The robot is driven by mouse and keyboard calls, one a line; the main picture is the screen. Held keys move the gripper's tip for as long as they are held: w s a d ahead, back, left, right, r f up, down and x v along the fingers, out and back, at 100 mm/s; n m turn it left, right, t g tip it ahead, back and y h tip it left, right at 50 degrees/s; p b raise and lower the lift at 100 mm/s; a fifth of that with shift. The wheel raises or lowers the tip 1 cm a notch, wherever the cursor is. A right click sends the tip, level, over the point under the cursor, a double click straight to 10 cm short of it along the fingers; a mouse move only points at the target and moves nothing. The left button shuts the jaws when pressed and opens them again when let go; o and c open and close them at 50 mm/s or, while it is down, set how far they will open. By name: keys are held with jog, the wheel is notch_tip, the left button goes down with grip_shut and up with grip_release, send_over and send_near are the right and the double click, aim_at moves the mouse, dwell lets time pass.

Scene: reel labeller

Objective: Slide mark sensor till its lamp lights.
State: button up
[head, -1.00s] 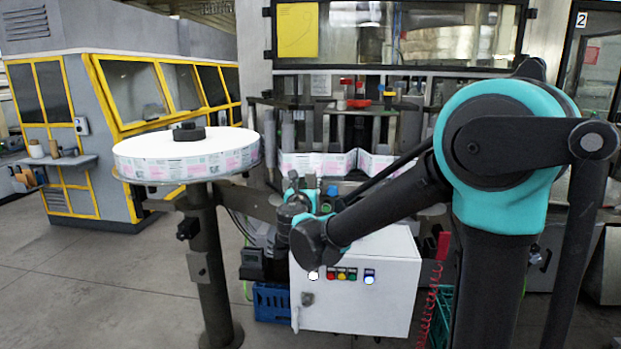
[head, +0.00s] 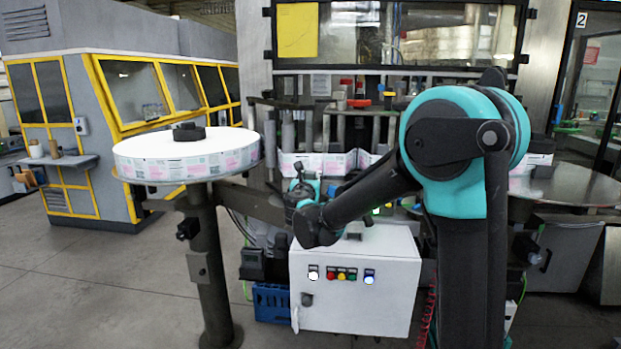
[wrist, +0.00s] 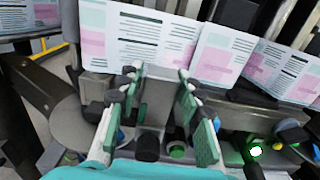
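My gripper (wrist: 155,105) is open in the wrist view, its two green-padded fingers apart on either side of a grey metal plate (wrist: 152,118) and a black knob (wrist: 148,148). I see no contact between the pads and these parts. I cannot tell for certain which part is the mark sensor. A bright green-white lamp (wrist: 255,150) is lit to the right of the fingers, on a dark part; whether it is the sensor's lamp is unclear. The printed label web (wrist: 150,40) runs behind the fingertips. In the head view my gripper (head: 303,188) is small, in front of the machine, partly hidden by my wrist.
A white cabinet (head: 355,300) with coloured buttons stands below my forearm. A label reel (head: 187,155) lies flat on a stand at left. A round metal table (head: 575,186) is at right. Blue and green knobs (wrist: 310,150) sit near the lamp. Open floor lies at front left.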

grip_shut()
jog(key=a, duration=0.4)
jog(key=shift+a, duration=0.35)
jog(key=shift+d, duration=0.1)
jog(key=shift+o, duration=2.3)
grip_release()
